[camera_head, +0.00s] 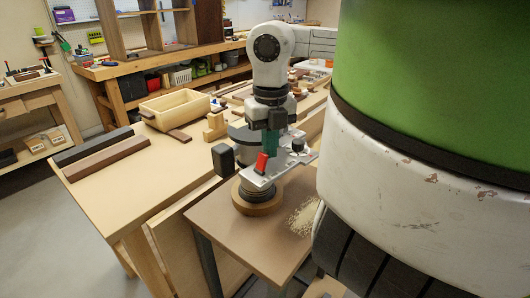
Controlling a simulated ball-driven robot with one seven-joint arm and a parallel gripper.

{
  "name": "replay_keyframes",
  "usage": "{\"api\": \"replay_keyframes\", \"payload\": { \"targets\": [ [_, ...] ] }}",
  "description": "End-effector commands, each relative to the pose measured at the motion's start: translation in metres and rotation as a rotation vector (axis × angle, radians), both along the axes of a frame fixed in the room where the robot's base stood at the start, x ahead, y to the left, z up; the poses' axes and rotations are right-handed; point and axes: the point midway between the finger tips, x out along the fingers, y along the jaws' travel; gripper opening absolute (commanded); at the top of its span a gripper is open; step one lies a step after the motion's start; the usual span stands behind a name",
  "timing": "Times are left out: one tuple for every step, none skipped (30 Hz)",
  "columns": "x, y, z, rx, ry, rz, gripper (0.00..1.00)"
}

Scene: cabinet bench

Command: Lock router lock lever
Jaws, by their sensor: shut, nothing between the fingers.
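My gripper (270,150) points down from the white arm and is shut, just above the red lever. I cannot tell whether the fingertips touch the lever.
A pile of sawdust (304,215) lies on the board to the right. A wooden box (174,108), wood blocks and two dark strips (105,157) lie on the bench behind and left. My own green and white body fills the right side. The bench's left front is clear.

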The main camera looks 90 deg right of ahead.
Motion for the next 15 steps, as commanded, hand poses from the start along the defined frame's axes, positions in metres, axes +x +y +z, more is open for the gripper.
{"api": "replay_keyframes", "payload": {
  "targets": [
    [0.0012, 0.0010, -0.0004, 0.000, 0.000, 0.001, 0.00],
    [0.0017, 0.0015, -0.0004, 0.000, 0.000, 0.001, 0.00],
    [0.0024, 0.0020, -0.0004, 0.000, 0.000, 0.001, 0.00],
    [0.0029, 0.0025, -0.0004, 0.000, 0.000, 0.001, 0.00],
    [0.0034, 0.0030, -0.0004, 0.000, 0.000, 0.001, 0.00],
    [0.0041, 0.0036, -0.0004, 0.000, 0.000, 0.002, 0.00],
    [0.0046, 0.0041, -0.0004, 0.000, 0.000, 0.002, 0.00],
    [0.0051, 0.0046, -0.0004, 0.000, 0.000, 0.002, 0.00],
    [0.0058, 0.0053, -0.0004, 0.000, 0.000, 0.002, 0.00],
    [0.0063, 0.0057, -0.0004, 0.000, 0.000, 0.002, 0.00],
    [0.0069, 0.0062, -0.0004, 0.000, 0.000, 0.002, 0.00],
    [0.0075, 0.0069, -0.0004, 0.000, 0.000, 0.002, 0.00],
    [0.0081, 0.0074, -0.0004, 0.000, 0.000, 0.002, 0.00],
    [0.0087, 0.0078, -0.0004, 0.000, 0.000, 0.002, 0.00],
    [0.0093, 0.0085, -0.0004, 0.000, 0.000, 0.002, 0.00]
  ]
}}
